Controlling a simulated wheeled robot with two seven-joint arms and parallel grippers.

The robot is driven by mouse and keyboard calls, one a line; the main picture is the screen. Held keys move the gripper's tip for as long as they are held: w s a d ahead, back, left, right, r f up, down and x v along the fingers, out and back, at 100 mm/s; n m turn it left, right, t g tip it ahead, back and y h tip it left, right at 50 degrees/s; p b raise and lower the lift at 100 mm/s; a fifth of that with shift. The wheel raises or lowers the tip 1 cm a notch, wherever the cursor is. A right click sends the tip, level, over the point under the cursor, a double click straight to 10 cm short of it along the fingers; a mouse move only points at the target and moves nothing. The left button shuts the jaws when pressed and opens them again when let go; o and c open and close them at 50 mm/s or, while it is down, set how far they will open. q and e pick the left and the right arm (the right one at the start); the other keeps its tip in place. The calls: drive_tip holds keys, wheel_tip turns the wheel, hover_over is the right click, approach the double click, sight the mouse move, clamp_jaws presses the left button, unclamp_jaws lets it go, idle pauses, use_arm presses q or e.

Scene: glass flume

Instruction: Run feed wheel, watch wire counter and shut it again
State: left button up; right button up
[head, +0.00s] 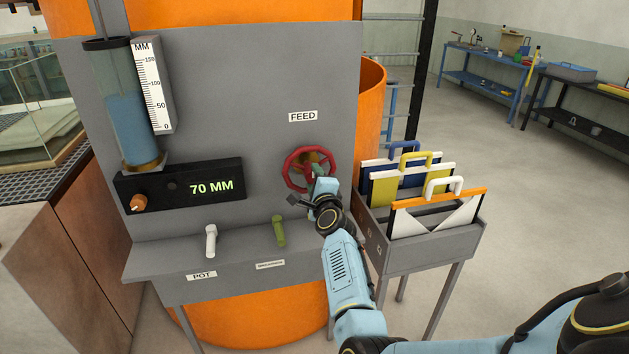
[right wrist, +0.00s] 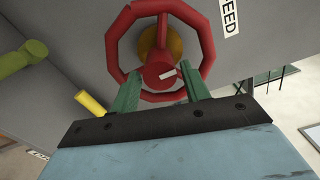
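The red feed wheel (head: 309,168) is mounted on the grey panel under a FEED label. It also shows in the right wrist view (right wrist: 207,50), with a red hub (right wrist: 160,72) bearing a pale mark. My right gripper (head: 322,182) is at the wheel's lower part. In the right wrist view its green fingers (right wrist: 161,84) stand apart, one on each side of the hub, with gaps visible. Whether they touch the rim is unclear. The black counter box (head: 160,188) reads 70 MM in green digits. My left gripper is not in view.
A clear cylinder (head: 124,110) with blue liquid stands beside an MM scale (head: 151,85). A white handle (head: 210,240) and green handle (head: 279,231) are on the ledge below. A rack (head: 440,250) of handled plates stands close right of my right gripper.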

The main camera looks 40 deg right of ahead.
drive_tip(key=shift+o, duration=0.9)
drive_tip(key=shift+s, duration=0.1)
drive_tip(key=v, duration=1.3)
drive_tip(key=shift+a, duration=0.15)
